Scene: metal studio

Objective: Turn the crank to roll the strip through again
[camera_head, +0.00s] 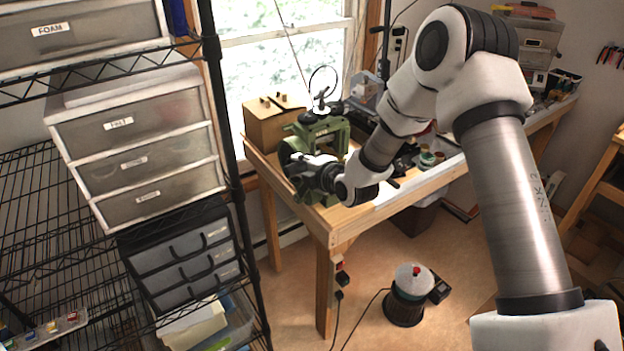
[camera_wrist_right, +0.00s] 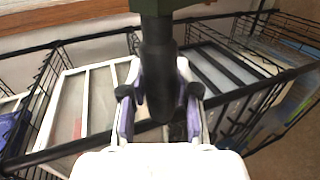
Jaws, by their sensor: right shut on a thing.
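A green rolling mill (camera_head: 328,132) stands at the near left end of the wooden workbench. A round green part shows on its left side, partly behind my right gripper. My right gripper (camera_head: 302,168) is at this side, with the arm coming in from the right. In the right wrist view, a black crank handle (camera_wrist_right: 158,70) runs down between the two fingers of my right gripper (camera_wrist_right: 158,98), which is shut on it. Green metal shows at the top edge there. I cannot make out the strip. My left gripper is not in view.
The workbench (camera_head: 345,230) carries a cardboard box (camera_head: 268,122) left of the mill. A wire shelf with drawer units (camera_head: 140,150) stands close on the left. A canister (camera_head: 408,290) with a cord stands on the floor. The floor in front of the bench is otherwise mostly clear.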

